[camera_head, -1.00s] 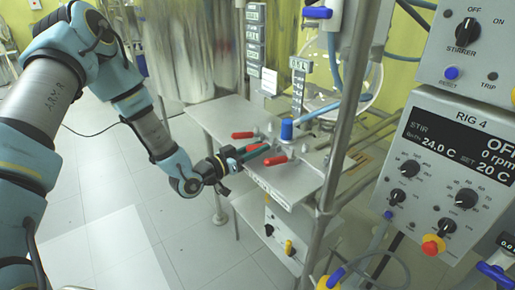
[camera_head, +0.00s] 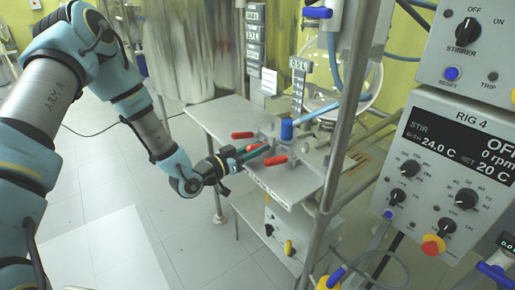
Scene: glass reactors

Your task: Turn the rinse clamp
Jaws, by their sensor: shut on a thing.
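Several red clamp handles sit on the grey metal shelf (camera_head: 215,116). One red handle (camera_head: 242,135) lies at the back left and another red handle (camera_head: 277,160) at the front right. My gripper (camera_head: 256,151) reaches in from the left, low over the shelf edge. Its dark, green-edged fingers are shut on a middle red handle, which they mostly hide. I cannot read which handle is the rinse clamp. A blue-capped fitting (camera_head: 287,130) stands upright just right of the handles, with a light blue hose running up right from it.
A metal post (camera_head: 340,135) rises close to the right of the shelf. The RIG 4 control panel (camera_head: 450,150) fills the right side. Label plates (camera_head: 299,85) stand behind the shelf. Open floor (camera_head: 110,225) lies at lower left.

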